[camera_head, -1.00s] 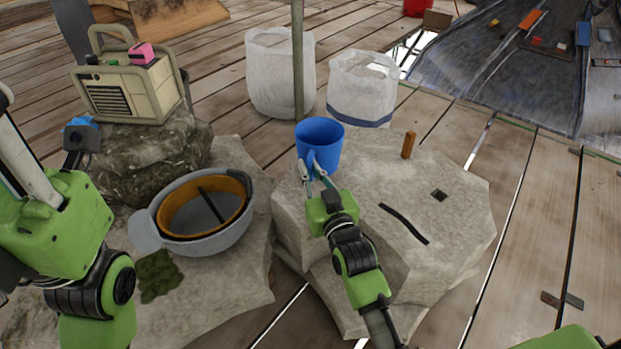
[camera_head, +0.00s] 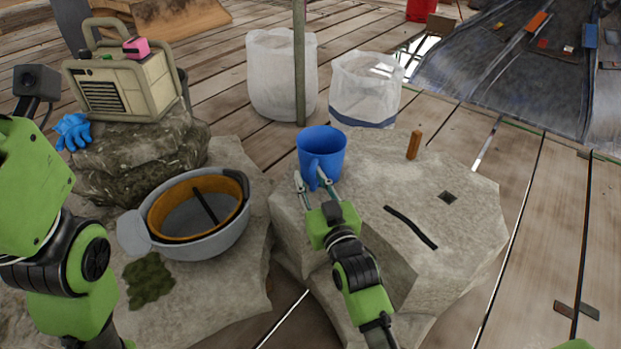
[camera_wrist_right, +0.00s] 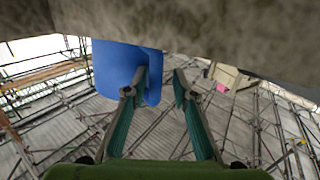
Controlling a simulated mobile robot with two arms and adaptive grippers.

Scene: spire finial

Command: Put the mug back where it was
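In the right wrist view, which is upside down, the mug (camera_wrist_right: 115,68) is left of the fingers. Whether a finger touches the handle I cannot tell. My left arm is at the left edge of the head view; its fingers are out of sight.
A wooden peg (camera_head: 414,145) stands right of the mug, with a dark strip (camera_head: 410,227) nearer. A grey basin (camera_head: 235,235) holding an orange-rimmed pan sits on the left stone. White sacks (camera_head: 282,80) and a pole (camera_head: 299,60) stand behind. Blue gloves (camera_head: 72,132) and a radio (camera_head: 120,85) rest on a rock.

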